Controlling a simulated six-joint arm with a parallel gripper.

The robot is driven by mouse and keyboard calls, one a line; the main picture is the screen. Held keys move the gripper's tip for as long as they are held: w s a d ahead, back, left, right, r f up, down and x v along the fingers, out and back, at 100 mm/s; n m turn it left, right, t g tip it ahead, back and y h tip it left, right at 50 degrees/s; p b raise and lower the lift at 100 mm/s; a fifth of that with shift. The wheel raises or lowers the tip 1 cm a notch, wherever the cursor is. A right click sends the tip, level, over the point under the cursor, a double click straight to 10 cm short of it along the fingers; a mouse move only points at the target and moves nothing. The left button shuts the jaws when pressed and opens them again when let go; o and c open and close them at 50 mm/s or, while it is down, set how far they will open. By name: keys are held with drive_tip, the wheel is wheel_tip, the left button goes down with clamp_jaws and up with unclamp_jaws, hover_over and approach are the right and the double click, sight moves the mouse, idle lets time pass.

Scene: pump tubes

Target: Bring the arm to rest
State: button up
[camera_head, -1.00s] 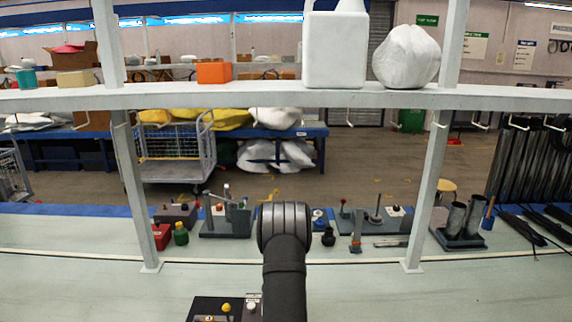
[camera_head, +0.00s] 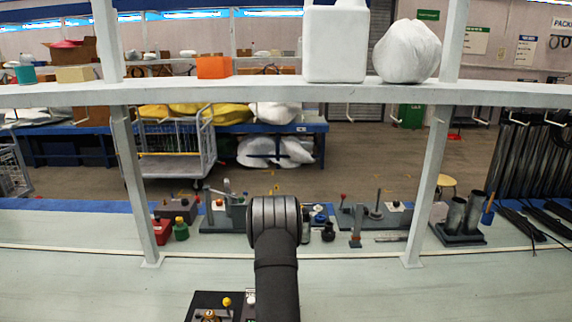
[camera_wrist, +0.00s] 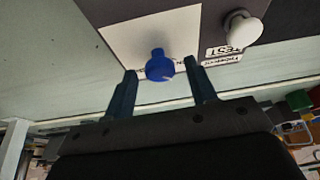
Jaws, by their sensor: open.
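My gripper (camera_wrist: 160,67) shows in the wrist view with its two dark fingers spread apart and nothing held between them. A blue knob (camera_wrist: 158,66) on a white plate (camera_wrist: 135,45) appears between and beyond the fingertips; I see no clear contact. A white knob (camera_wrist: 240,27) sits beside it on the dark panel near a label reading TEST. In the head view my arm stands upright in the middle and hides the gripper. Part of a dark panel (camera_head: 205,300) shows left of the arm at the bottom, with a yellow knob (camera_head: 227,301) and a white knob (camera_head: 251,298).
A white shelf (camera_head: 150,95) on posts crosses above the bench, bearing a white container (camera_head: 335,45), a white bag (camera_head: 407,52) and boxes. Several fixtures and a red can (camera_head: 162,230) line the bench's back. Metal cups (camera_head: 465,218) stand right. The bench front right is clear.

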drive_tip(key=v, duration=0.7)
